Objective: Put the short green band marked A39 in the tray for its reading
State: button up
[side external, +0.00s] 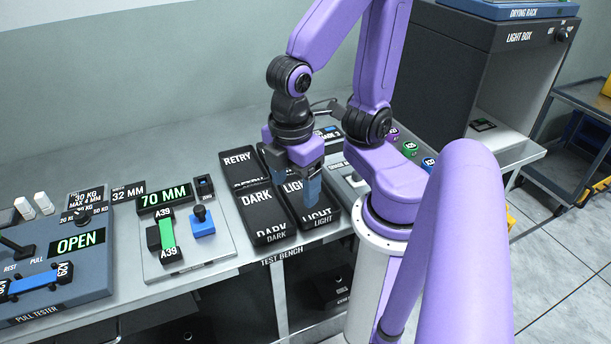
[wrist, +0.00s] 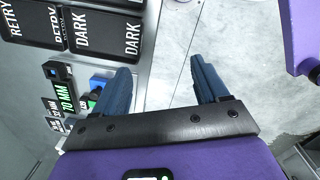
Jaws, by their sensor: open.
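The short green band (side external: 167,233) marked A39 lies on the gauge plate (side external: 190,258), with black blocks and A39 labels at its ends. The display (side external: 164,197) behind it reads 70 MM. The black trays stand to its right: a left row (side external: 268,232) marked RETRY and DARK, and a right row (side external: 322,217) marked LIGHT. My gripper (side external: 311,190) is open above the LIGHT row, right of the band. In the wrist view my gripper (wrist: 165,80) has nothing between its blue fingers. The band is mostly hidden there by the left finger.
The pull tester (side external: 60,265) at far left reads OPEN and bears a blue band (side external: 38,283) marked A29. A blue block (side external: 203,228) with a dark knob sits right of the green band. Several coloured reels (side external: 409,149) stand behind my arm. The light box (side external: 480,60) is at back right.

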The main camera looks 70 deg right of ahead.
jog(key=shift+o, duration=0.4)
jog(key=shift+s+d+r+m+y, duration=0.2)
jog(key=shift+s+d+y, duration=0.1)
jog(key=shift+s, duration=0.15)
jog(key=shift+s+d+r+m+y, duration=0.1)
jog(key=shift+s+d+m+y, duration=0.1)
jog(key=shift+s+d+y, duration=0.15)
jog(key=shift+a, duration=0.1)
jog(key=m, duration=2.2)
send_over(168, 249)
jog(key=shift+h, duration=0.25)
jog(key=f, duration=1.1)
jog(key=shift+s+f, duration=0.1)
jog(key=shift+s, duration=0.1)
jog(key=shift+w+f, duration=0.1)
jog(key=shift+f, duration=2.7)
jog(key=c, duration=1.3)
jog(key=shift+o, duration=0.2)
jog(key=shift+r, duration=0.1)
